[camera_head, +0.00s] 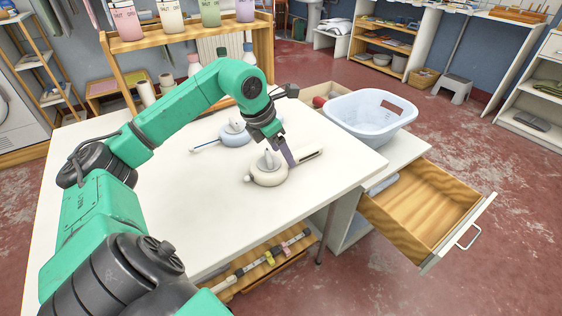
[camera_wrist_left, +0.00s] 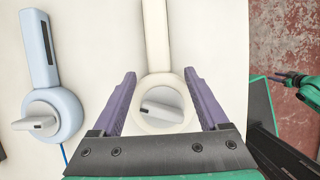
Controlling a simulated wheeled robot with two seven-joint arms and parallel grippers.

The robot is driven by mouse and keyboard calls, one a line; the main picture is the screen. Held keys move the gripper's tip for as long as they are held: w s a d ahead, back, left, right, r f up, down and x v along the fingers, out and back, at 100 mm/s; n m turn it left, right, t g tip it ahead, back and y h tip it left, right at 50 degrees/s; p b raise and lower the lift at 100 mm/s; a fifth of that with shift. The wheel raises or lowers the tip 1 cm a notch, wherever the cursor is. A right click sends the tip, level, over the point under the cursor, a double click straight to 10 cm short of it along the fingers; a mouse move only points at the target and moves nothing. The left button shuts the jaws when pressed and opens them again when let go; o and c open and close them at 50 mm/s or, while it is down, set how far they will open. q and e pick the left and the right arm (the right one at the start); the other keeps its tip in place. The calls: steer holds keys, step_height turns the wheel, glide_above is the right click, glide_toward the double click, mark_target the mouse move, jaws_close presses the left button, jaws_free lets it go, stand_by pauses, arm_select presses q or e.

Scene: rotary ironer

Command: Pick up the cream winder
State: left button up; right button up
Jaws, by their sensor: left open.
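The cream winder (camera_head: 266,177) lies on the white table, with a round body, a raised grip on top and a long flat arm. In the left wrist view the cream winder (camera_wrist_left: 153,92) has its arm pointing up the picture. My left gripper (camera_head: 287,154) is over the winder, its purple fingers pointing down. In the left wrist view my left gripper (camera_wrist_left: 160,75) is open, one finger on each side of the body, with nothing clamped. I cannot tell whether the fingers touch it.
A similar blue winder (camera_head: 235,138) lies behind the cream one; it also shows in the left wrist view (camera_wrist_left: 68,112). A pale blue basket (camera_head: 370,122) stands right of the table. A wooden drawer (camera_head: 420,208) is open at the right. The near table top is clear.

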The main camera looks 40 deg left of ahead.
arm_select(q)
steer(key=shift+x, duration=1.1)
jaws_close()
steer(key=shift+r, duration=0.15)
